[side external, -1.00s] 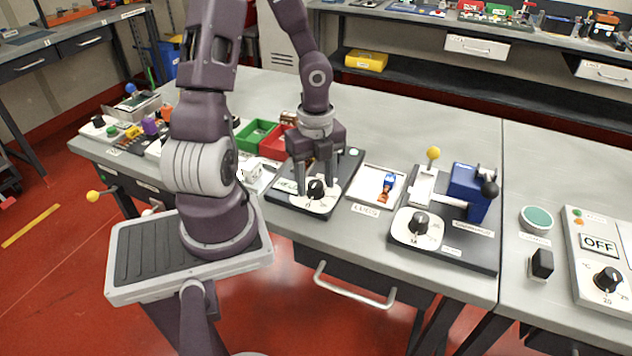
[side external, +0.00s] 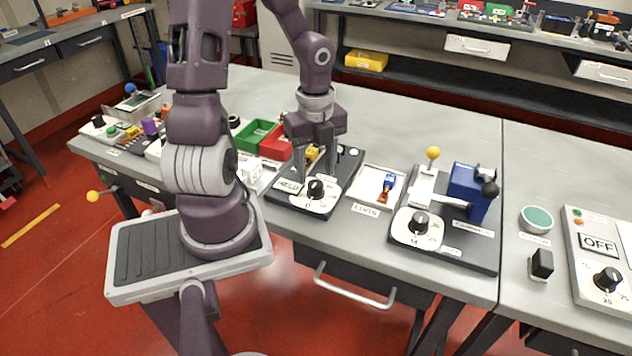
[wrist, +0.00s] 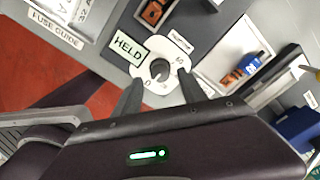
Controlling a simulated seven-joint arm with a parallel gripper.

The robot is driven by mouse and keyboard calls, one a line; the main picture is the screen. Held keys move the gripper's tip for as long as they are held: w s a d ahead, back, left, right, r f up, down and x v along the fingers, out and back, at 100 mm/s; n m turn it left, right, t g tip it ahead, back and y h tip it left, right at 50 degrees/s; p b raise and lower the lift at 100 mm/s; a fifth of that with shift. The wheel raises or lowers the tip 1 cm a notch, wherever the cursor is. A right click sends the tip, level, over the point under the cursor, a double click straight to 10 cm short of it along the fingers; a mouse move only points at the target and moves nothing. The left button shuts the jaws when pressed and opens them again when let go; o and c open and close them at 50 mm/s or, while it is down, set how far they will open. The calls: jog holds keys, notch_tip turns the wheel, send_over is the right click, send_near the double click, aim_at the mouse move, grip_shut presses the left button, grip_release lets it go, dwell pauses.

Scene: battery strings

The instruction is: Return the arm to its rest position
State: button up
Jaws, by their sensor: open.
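My gripper (side external: 316,178) is open and empty, pointing down just above a dark panel (side external: 345,166) on the workbench. A black knob (side external: 315,188) on a white dial plate (side external: 312,204) sits just below the fingertips. In the wrist view the knob (wrist: 160,69) lies beyond and between the two spread fingers (wrist: 160,92), with a gap around it. A green-edged label reading HELD (wrist: 130,49) is beside the dial. In the side view the gripper hides part of the panel behind it.
A white tray (side external: 362,204) labelled LUGS with a blue and orange item stands right of the panel. Further right is a dark board (side external: 465,258) with a blue block, a yellow-topped lever and another knob. Green (side external: 257,133) and red bins stand behind left.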

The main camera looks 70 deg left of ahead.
jog(key=shift+d+r+n, duration=0.1)
jog(key=shift+r+n, duration=0.2)
jog(key=shift+r, duration=0.1)
jog(key=s+d+r+n+t, duration=0.2)
jog(key=s+d+r+n, duration=0.1)
jog(key=d+r+n, duration=0.4)
jog(key=s+d+r+n+t, duration=0.3)
jog(key=d+r+n, duration=0.5)
jog(key=r+n, duration=0.1)
jog(key=shift+r+t, duration=0.3)
jog(key=shift+r, duration=0.4)
